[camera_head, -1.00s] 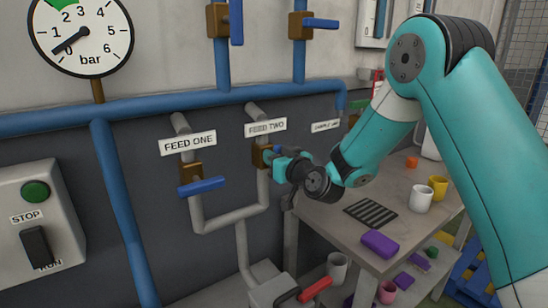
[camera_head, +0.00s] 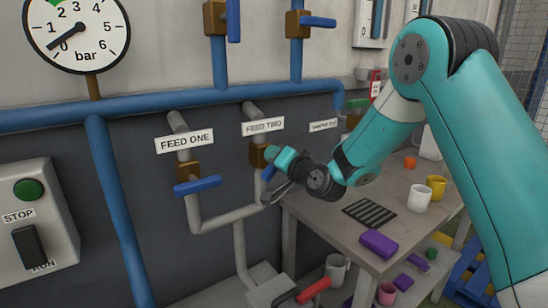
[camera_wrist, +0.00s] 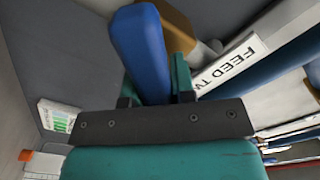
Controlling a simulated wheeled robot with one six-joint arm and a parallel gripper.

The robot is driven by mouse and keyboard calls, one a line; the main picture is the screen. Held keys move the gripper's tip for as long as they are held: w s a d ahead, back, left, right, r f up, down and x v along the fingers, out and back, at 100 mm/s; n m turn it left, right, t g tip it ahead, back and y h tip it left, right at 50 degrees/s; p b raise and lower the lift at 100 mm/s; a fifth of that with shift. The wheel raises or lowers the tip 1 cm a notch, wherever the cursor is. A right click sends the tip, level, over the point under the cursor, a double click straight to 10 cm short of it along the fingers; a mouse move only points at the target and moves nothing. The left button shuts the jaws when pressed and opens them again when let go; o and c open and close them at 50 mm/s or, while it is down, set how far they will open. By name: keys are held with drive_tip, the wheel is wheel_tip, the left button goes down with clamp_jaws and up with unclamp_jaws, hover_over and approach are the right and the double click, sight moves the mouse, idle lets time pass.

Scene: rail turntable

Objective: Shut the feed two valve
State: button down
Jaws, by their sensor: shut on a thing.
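The feed two valve has a brass body (camera_head: 258,155) on a grey pipe, under the FEED TWO label (camera_head: 263,127). Its blue handle (camera_head: 268,173) is partly hidden by my gripper (camera_head: 273,161) in the head view; the visible part slants downward. In the wrist view the blue handle (camera_wrist: 140,48) runs between the two teal fingers of my gripper (camera_wrist: 152,80), which are shut on it. The brass body (camera_wrist: 175,28) and the label (camera_wrist: 230,62) show beside it.
The feed one valve, with its blue handle (camera_head: 198,186) crosswise, is just left. Two more blue-handled valves (camera_head: 298,22) are above. A workbench (camera_head: 340,228) with mugs and blocks stands right. A red-handled valve (camera_head: 313,291) is below. A pressure gauge (camera_head: 75,32) hangs upper left.

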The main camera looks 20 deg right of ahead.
drive_tip(key=m, duration=0.3)
drive_tip(key=m+p, duration=0.1)
drive_tip(key=m, duration=0.2)
drive_tip(key=f+m+p, duration=0.1)
drive_tip(key=m, duration=0.1)
drive_tip(key=shift+d+m, duration=0.25)
drive_tip(key=shift+m, duration=0.15)
drive_tip(key=shift+f, duration=0.1)
drive_tip(key=c, duration=1)
unclamp_jaws()
drive_tip(key=shift+o, duration=0.2)
drive_tip(key=b+v, duration=1.3)
drive_tip(key=v, duration=0.4)
drive_tip(key=shift+s, duration=0.15)
